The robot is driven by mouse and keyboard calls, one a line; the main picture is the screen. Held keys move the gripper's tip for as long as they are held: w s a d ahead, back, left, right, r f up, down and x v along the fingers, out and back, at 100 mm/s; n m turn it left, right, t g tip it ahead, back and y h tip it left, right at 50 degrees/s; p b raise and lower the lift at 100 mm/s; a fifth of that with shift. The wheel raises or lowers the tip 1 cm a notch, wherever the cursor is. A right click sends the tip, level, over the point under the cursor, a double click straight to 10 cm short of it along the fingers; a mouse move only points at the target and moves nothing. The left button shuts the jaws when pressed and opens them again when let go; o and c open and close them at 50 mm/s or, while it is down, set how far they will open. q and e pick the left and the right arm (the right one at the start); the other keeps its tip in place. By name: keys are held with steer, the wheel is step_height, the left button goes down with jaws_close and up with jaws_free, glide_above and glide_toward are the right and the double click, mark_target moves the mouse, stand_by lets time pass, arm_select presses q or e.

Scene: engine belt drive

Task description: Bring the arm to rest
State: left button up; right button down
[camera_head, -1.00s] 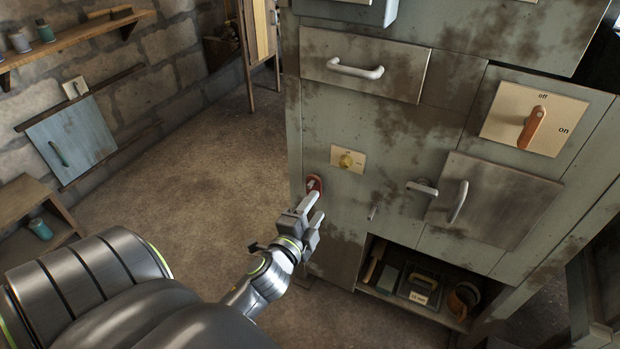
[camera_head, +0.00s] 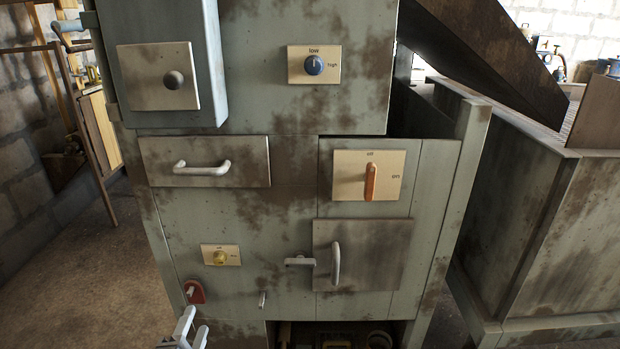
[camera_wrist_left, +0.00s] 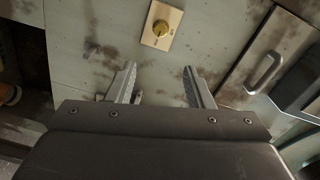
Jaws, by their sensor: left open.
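The red plate does not show clearly there. Most of my left arm is outside the head view. My right gripper is in neither view.
An open shelf lies below. Floor at the left (camera_head: 80,250) is clear.

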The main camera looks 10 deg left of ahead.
arm_select(q)
steer(key=s+f+n+g+h+p, duration=0.1)
steer(key=s+f+n+g+p, duration=0.25)
steer(key=f, duration=1.15)
steer(key=s+f+n+g, duration=0.3)
steer(key=s+f+g, duration=0.3)
steer(key=f, duration=0.9)
steer(key=s+d+f+n+g+h+p, duration=0.1)
steer(key=s+f+n+g, duration=0.2)
steer(key=s, duration=1)
steer(key=s+d+f+n+g+h+p, duration=0.1)
steer(key=s+d+f+n+g+p, duration=0.1)
steer(key=s+f, duration=0.8)
steer(key=s+n+g, duration=0.1)
steer(key=s, duration=0.2)
steer(key=shift+s, duration=0.2)
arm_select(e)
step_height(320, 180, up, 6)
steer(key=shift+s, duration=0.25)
arm_select(q)
steer(key=shift+f+n+g, duration=0.1)
steer(key=shift+n+g, duration=0.15)
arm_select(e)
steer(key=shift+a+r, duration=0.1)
